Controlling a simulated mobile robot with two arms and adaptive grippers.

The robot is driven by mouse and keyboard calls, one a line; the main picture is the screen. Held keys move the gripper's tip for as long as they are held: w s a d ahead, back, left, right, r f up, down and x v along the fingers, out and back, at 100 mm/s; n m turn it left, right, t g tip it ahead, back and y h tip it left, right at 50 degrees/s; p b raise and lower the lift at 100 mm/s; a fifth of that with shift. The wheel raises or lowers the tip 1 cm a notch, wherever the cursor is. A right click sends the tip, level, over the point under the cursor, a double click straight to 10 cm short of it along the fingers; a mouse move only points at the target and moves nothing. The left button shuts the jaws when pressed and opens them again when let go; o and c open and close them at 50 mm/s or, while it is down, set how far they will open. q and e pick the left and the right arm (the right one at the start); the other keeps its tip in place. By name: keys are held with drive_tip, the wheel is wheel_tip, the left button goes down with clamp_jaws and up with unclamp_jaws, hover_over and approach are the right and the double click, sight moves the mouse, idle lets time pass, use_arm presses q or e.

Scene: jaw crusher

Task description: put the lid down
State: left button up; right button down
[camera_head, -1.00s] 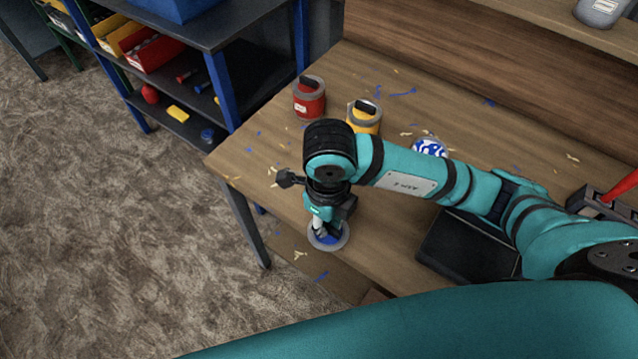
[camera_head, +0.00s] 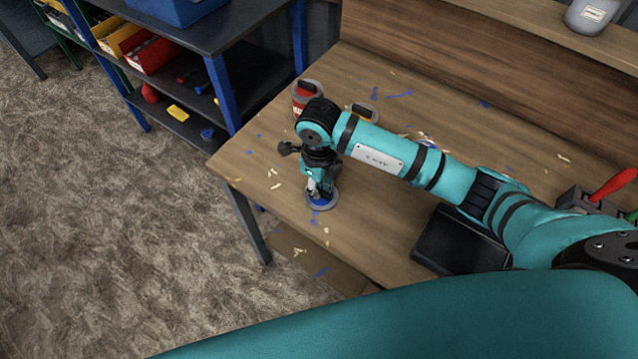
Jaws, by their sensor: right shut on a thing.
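The lid (camera_head: 331,203) is a small round disc with a grey rim and a blue middle. My right gripper (camera_head: 320,190) points down and is shut on it, above or on the left part of the wooden table (camera_head: 285,205). I cannot tell whether the lid touches the wood. A red can (camera_head: 300,103) with a grey top stands behind my right arm, partly hidden. A blue-and-white thing (camera_head: 428,144) is almost wholly hidden by the arm. My left gripper is out of view.
A black flat box (camera_head: 455,240) lies on the table right of the lid. A grey holder (camera_head: 578,200) with a red-handled tool (camera_head: 615,183) stands farther right. Blue and yellow scraps dot the wood. A blue-framed shelf (camera_head: 222,90) stands beyond the table's left end.

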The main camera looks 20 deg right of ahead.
drive_tip(key=shift+f, duration=0.1)
drive_tip(key=c, duration=1.4)
unclamp_jaws()
drive_tip(key=shift+o, duration=0.2)
drive_tip(key=shift+r, duration=0.25)
wheel_tip(320, 180, up, 12)
drive_tip(key=b, duration=0.2)
drive_tip(key=shift+f, duration=0.15)
